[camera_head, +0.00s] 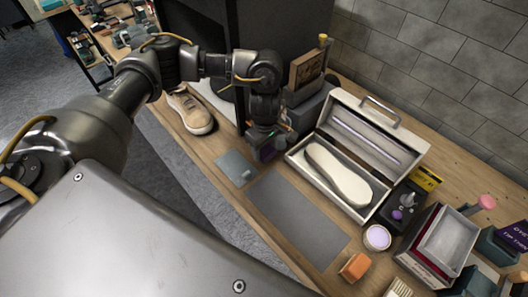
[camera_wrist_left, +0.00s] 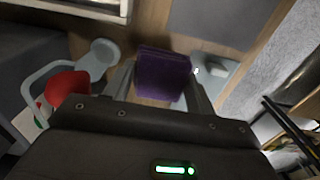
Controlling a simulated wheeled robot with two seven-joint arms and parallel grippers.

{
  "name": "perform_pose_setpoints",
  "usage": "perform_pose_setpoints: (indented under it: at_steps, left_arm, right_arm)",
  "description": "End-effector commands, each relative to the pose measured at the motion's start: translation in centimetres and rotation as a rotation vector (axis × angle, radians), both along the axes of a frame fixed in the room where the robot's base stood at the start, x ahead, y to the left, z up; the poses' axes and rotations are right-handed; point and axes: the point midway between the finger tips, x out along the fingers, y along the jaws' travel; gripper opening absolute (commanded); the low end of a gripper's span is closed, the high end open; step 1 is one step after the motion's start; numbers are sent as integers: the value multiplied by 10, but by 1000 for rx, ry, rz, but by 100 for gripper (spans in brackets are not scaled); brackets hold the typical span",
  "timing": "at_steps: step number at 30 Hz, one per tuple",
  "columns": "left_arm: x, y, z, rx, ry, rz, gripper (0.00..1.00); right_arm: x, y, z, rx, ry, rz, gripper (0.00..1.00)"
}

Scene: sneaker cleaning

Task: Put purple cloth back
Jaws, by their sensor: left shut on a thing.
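The purple cloth (camera_wrist_left: 163,73) is a small folded block between the fingers of my left gripper (camera_wrist_left: 160,82) in the left wrist view. The left gripper is shut on it and points down over the wooden bench. In the head view the left gripper (camera_head: 267,145) is between the dark box behind and the grey pads in front, with a bit of purple cloth (camera_head: 267,153) showing below it. Whether the cloth touches the bench is unclear. My right gripper is not in view.
An open white case (camera_head: 298,162) with a pale sole (camera_head: 338,175) stands to the right. A grey mat (camera_head: 298,218) and small grey pad (camera_head: 236,168) lie in front. A tan sneaker (camera_head: 192,112) is at left. A red object (camera_wrist_left: 66,88) is beside the gripper.

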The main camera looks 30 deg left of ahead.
Motion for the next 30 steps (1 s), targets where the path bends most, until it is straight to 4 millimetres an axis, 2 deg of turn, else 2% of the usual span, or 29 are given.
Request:
perform_pose_setpoints:
  at_steps: [10, 24, 25, 29, 30]
  left_arm:
    - [3, 4, -33, 0, 3, 2, 34]
    - [3, 3, -42, 0, 1, 1, 34]
    - [3, 3, -40, 0, 1, 1, 60]
    - [3, 3, -39, 0, 1, 1, 76]
    - [3, 3, -39, 0, 1, 1, 77]
  right_arm:
    - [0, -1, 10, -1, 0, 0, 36]
    - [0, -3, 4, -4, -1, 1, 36]
    - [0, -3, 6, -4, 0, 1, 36]
    - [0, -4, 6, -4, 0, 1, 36]
    - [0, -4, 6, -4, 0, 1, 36]
